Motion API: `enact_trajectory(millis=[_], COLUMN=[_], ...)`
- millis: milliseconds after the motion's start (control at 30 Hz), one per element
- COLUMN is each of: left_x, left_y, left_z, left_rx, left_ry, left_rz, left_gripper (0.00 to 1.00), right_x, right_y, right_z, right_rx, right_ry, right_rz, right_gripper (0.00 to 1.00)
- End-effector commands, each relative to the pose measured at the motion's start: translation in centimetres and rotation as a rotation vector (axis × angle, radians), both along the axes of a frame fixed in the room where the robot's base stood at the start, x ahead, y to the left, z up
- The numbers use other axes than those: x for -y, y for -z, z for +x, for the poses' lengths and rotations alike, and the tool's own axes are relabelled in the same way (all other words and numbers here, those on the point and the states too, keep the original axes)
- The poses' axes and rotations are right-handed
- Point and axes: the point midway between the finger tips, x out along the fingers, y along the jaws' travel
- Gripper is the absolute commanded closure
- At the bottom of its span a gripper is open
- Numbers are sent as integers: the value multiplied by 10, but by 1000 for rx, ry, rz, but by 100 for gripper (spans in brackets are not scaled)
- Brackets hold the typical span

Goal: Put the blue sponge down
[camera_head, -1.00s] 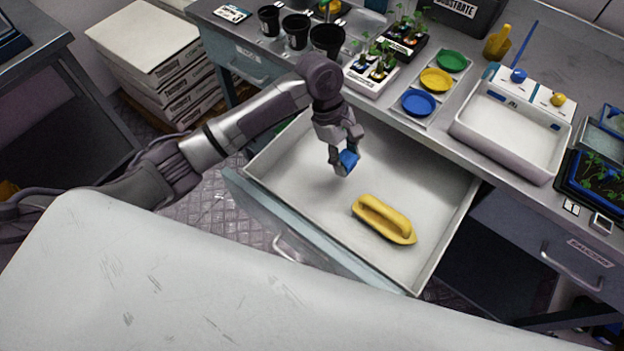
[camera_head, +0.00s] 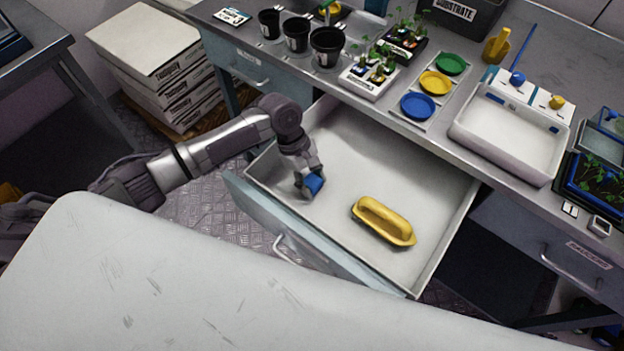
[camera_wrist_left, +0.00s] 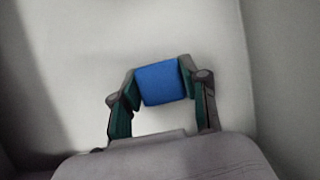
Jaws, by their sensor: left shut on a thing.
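The blue sponge (camera_head: 314,183) is between the fingers of my left gripper (camera_head: 308,187), which is shut on it, in the left part of the open drawer (camera_head: 345,140). In the left wrist view the blue sponge (camera_wrist_left: 160,82) sits between both fingertips of the left gripper (camera_wrist_left: 160,88), with the pale drawer floor behind it. I cannot tell whether the sponge touches the floor. My right gripper is not in view.
A yellow float-shaped tool (camera_head: 384,220) lies in the drawer, right of the sponge. Drawer floor around and behind the sponge is clear. The bench above holds black pots (camera_head: 297,33), coloured dishes (camera_head: 417,105) and a white tray (camera_head: 510,130).

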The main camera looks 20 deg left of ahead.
Motion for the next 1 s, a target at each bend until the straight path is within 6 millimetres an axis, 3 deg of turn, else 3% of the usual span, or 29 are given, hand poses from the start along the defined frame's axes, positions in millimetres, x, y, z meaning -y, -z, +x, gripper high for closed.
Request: enact_trajectory(millis=[167, 200, 333, 667, 833, 1000], left_x=[0, 0, 0, 0, -8, -21], left_y=[3, 3, 3, 0, -20, -54], left_z=[0, 0, 0, 0, 4, 9], left_rx=[-2, 0, 0, 2, 3, 4], left_ry=[-1, 0, 0, 1, -1, 0], left_rz=[0, 0, 0, 0, 1, 1], left_gripper=[83, 49, 30, 30, 30, 30], right_x=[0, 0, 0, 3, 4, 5], right_y=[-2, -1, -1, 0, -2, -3], right_z=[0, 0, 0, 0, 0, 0], right_rx=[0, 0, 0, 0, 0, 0], right_ry=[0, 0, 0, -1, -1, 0], right_rz=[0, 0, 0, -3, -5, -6], right_gripper=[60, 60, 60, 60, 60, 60])
